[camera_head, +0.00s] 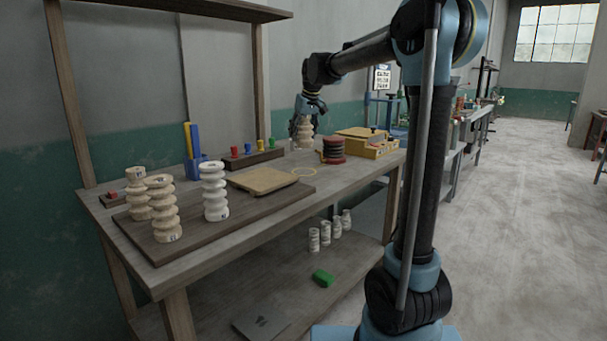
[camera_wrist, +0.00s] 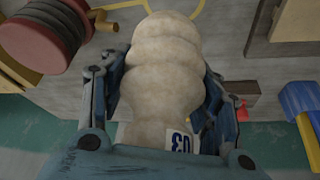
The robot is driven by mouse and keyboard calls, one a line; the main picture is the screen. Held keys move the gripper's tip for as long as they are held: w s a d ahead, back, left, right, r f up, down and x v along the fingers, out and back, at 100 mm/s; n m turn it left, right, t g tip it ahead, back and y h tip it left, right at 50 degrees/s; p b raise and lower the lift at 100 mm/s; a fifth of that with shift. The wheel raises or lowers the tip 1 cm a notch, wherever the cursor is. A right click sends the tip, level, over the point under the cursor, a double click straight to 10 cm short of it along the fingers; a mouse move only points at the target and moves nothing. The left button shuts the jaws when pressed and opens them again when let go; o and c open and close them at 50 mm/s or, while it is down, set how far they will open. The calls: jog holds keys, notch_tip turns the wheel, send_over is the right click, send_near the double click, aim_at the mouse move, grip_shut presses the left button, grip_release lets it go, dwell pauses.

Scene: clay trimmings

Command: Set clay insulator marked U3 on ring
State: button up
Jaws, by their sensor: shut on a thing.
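My gripper (camera_head: 306,116) is shut on a cream ribbed clay insulator (camera_head: 305,134) above the far side of the bench. In the wrist view the insulator (camera_wrist: 165,65) fills the space between the fingers (camera_wrist: 162,88), and a white label with blue writing that reads as U3 (camera_wrist: 179,143) shows on it. The thin yellow ring (camera_head: 303,171) lies flat on the bench, nearer than the held insulator and apart from it. Part of the ring (camera_wrist: 201,8) shows at the wrist view's top edge. Whether the insulator's base touches the bench is unclear.
Three other insulators (camera_head: 161,210) (camera_head: 137,190) (camera_head: 214,192) stand at the left on a dark board (camera_head: 245,225), beside a tan slab (camera_head: 262,180). A red and black spool (camera_head: 333,151) and a yellow box (camera_head: 372,148) stand right of the ring. A peg rack (camera_head: 262,157) is behind.

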jog(key=shift+a, duration=0.1)
jog(key=shift+f, duration=5)
jog(key=o, duration=1.2)
